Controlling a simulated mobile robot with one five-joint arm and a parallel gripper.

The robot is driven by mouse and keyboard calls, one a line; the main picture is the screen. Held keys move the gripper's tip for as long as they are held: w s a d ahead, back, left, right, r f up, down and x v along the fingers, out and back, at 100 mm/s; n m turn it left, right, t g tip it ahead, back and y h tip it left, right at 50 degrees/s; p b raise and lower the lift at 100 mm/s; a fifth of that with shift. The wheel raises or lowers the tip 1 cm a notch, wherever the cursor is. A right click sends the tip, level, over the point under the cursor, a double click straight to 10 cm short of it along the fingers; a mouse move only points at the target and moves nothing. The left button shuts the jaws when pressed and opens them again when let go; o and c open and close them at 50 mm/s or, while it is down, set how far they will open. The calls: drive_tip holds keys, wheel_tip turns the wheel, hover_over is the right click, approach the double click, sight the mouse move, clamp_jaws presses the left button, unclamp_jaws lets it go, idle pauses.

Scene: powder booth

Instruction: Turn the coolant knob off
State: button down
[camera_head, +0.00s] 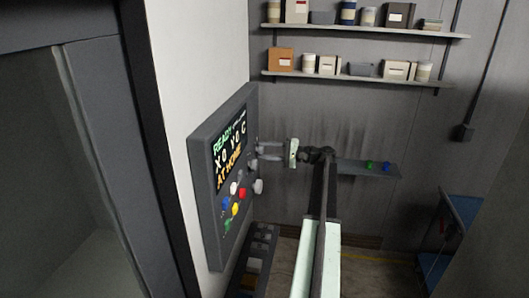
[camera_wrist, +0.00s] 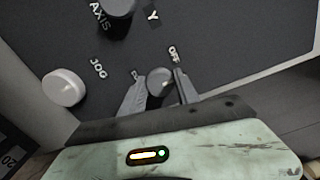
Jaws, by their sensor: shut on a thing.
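A dark round knob (camera_wrist: 160,80) stands on the dark control panel (camera_wrist: 225,40). My gripper (camera_wrist: 158,88) is shut on it, with one finger at each side. The word OFF is readable beside the right fingertip. A small mark near the left fingertip is too small to read. In the head view my gripper (camera_head: 258,151) reaches from the right to the right edge of the control panel (camera_head: 198,215), and the held knob cannot be made out there. Whether this is the coolant knob cannot be read.
A pale knob (camera_wrist: 65,87) near the JOG label and a dark knob (camera_wrist: 117,5) near AXIS are close by. The panel has a lit screen (camera_head: 228,148) and coloured buttons. Shelves (camera_head: 350,80) hang on the back wall. A small ledge (camera_head: 350,168) is behind my arm.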

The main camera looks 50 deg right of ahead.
drive_tip(key=n, duration=0.7)
drive_tip(key=shift+s+f, duration=0.1)
drive_tip(key=shift+f, duration=0.15)
idle(0.3)
drive_tip(key=c, duration=0.9)
unclamp_jaws()
drive_tip(key=shift+r, duration=0.1)
drive_tip(key=v, duration=0.8)
